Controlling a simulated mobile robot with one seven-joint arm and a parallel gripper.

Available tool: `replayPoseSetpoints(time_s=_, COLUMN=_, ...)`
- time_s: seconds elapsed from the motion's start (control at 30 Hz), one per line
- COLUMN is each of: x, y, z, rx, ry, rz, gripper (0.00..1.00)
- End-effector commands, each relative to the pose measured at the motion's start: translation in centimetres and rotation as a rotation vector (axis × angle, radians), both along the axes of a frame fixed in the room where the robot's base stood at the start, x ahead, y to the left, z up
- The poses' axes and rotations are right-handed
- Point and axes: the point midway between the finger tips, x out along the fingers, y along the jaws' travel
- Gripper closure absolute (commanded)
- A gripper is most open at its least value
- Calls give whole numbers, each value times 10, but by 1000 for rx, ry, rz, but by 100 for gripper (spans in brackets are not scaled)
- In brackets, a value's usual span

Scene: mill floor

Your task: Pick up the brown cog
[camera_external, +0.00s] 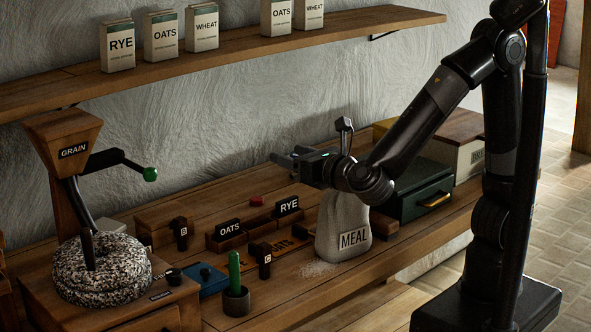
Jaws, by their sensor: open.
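I cannot clearly make out a thing that is surely the brown cog. Two small dark brown upright pieces with letter tags stand on the bench: one (180,232) at the left and one (264,261) nearer the front edge. Either may be a cog; their shape is too small to tell. My gripper (286,158) is open and empty. It points left above the back of the bench, higher than both pieces and to their right. Part of the bench behind the meal sack and my arm is hidden.
A grey MEAL sack (340,222) stands below my wrist. OATS (228,229) and RYE (288,206) signs mark wooden bins. A green-handled tool stands in a dark cup (236,301). A grain mill (66,146) with a millstone (100,272) is left; a green drawer box (410,190) is right.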

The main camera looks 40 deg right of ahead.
Motion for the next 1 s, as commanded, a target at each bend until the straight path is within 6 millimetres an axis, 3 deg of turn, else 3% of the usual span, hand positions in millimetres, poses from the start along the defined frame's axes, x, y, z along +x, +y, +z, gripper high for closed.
replayPoseSetpoints(time_s=0.03, x=-12, y=19, z=-8, rx=-47, ry=-29, rz=54, gripper=47)
replayPoseSetpoints(time_s=0.1, x=-8, y=12, z=-43, rx=-45, ry=-21, rz=37, gripper=47)
replayPoseSetpoints(time_s=0.3, x=-7, y=11, z=-119, rx=-40, ry=-20, rz=33, gripper=47)
replayPoseSetpoints(time_s=0.6, x=-6, y=10, z=-216, rx=-34, ry=-20, rz=31, gripper=47)
replayPoseSetpoints(time_s=0.8, x=-6, y=10, z=-253, rx=-28, ry=-20, rz=30, gripper=47)
replayPoseSetpoints(time_s=1.0, x=3, y=10, z=-263, rx=-22, ry=-21, rz=28, gripper=47)
